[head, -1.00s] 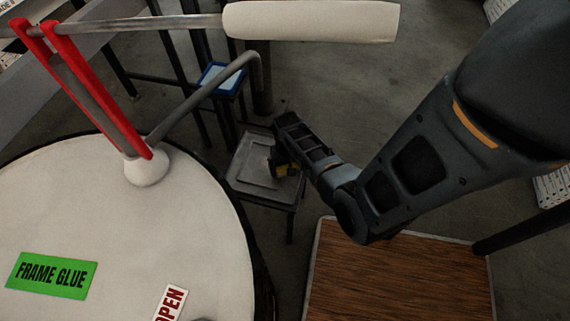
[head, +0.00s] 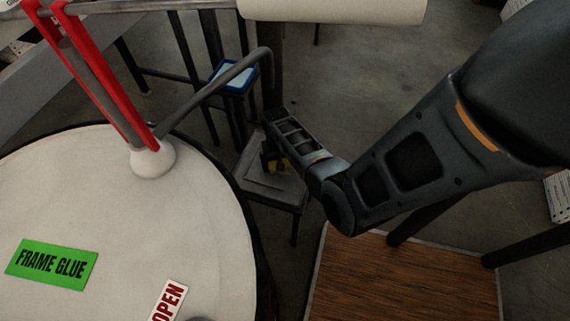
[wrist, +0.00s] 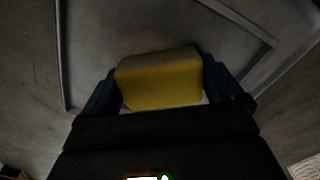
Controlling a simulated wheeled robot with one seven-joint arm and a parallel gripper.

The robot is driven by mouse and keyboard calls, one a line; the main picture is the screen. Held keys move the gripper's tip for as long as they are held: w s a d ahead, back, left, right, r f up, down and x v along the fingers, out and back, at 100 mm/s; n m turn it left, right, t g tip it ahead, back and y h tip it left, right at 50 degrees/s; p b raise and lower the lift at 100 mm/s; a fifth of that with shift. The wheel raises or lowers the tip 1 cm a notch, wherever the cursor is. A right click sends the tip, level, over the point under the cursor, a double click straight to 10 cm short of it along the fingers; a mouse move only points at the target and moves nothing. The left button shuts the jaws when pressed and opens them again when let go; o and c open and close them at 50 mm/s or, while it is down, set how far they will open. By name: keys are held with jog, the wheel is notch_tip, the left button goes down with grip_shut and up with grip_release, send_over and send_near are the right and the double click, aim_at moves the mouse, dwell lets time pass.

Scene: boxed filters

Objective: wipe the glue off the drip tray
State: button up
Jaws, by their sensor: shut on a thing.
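The drip tray (head: 268,198) is a grey, shallow, rimmed tray on a small stand beside the white drum top. It fills much of the wrist view (wrist: 205,35). My gripper (head: 273,160) is at the tray's far part, pointing down. In the wrist view my gripper (wrist: 160,88) is shut on a yellow sponge (wrist: 160,82), held between the two fingers. I cannot tell whether the sponge touches the tray. I cannot make out glue on the tray; part of its surface is hidden by my gripper and the sponge.
The white drum top (head: 110,215) with a green "FRAME GLUE" label (head: 52,264) stands left of the tray. A red-handled pump and its grey spout (head: 215,88) reach toward it. A blue-rimmed box (head: 233,76) is behind. A wooden-topped surface (head: 400,280) lies at front right.

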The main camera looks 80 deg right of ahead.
jog(key=shift+w+d+f+b, duration=0.1)
jog(key=shift+w+b, duration=0.35)
jog(key=shift+w, duration=0.7)
jog(key=shift+w+d+f+b, duration=0.1)
jog(key=shift+w+b, duration=0.35)
jog(key=shift+w, duration=0.7)
jog(key=shift+r, duration=0.1)
notch_tip(320, 180, up, 6)
jog(key=p, duration=0.5)
jog(key=shift+p, duration=0.35)
